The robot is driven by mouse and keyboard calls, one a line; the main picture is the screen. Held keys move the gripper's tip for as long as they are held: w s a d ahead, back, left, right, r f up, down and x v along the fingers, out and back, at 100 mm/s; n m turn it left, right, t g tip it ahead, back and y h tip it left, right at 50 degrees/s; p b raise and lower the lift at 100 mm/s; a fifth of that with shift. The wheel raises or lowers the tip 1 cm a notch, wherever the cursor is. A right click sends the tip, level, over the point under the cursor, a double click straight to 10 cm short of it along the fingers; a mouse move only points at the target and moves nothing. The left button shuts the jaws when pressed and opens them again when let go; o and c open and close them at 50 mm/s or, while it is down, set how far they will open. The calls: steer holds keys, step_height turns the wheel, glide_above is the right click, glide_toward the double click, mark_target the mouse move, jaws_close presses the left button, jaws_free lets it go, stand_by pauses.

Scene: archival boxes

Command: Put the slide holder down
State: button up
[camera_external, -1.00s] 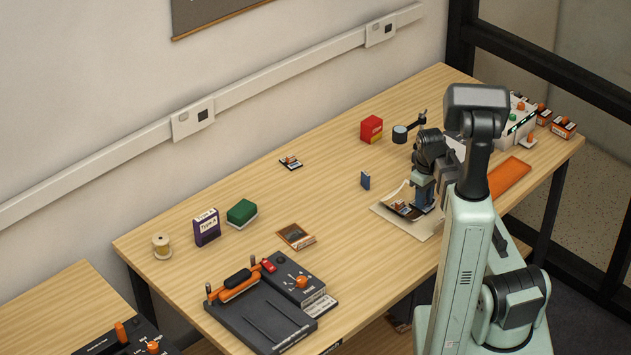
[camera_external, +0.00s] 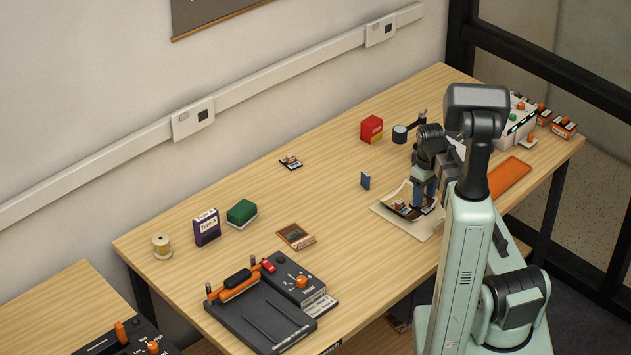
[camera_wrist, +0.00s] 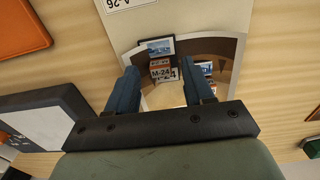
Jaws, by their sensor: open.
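A slide holder (camera_wrist: 160,48) with a dark frame, a small picture and an M-24 label lies on a curved brown-edged tray (camera_wrist: 222,48) in the wrist view. It shows beyond and between my fingertips. A second, similar holder (camera_wrist: 206,68) lies by the right finger, which partly hides it. In the external view, the tray (camera_external: 400,190) sits on a pale sheet with small slide holders (camera_external: 402,207) in it. My gripper (camera_external: 424,203) is low over the tray, and also shows in the wrist view (camera_wrist: 160,70). It is open, with nothing held between the fingers.
The pale sheet (camera_external: 385,213) lies under the tray. A blue upright block (camera_external: 365,180), a red box (camera_external: 371,129) and a round black-stemmed device (camera_external: 400,134) stand nearby. An orange mat (camera_external: 510,177) lies to the right. Another slide holder (camera_external: 290,163) lies on clear wood at left.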

step_height(320, 180, up, 10)
steer(key=shift+r, duration=0.15)
stand_by(0.5)
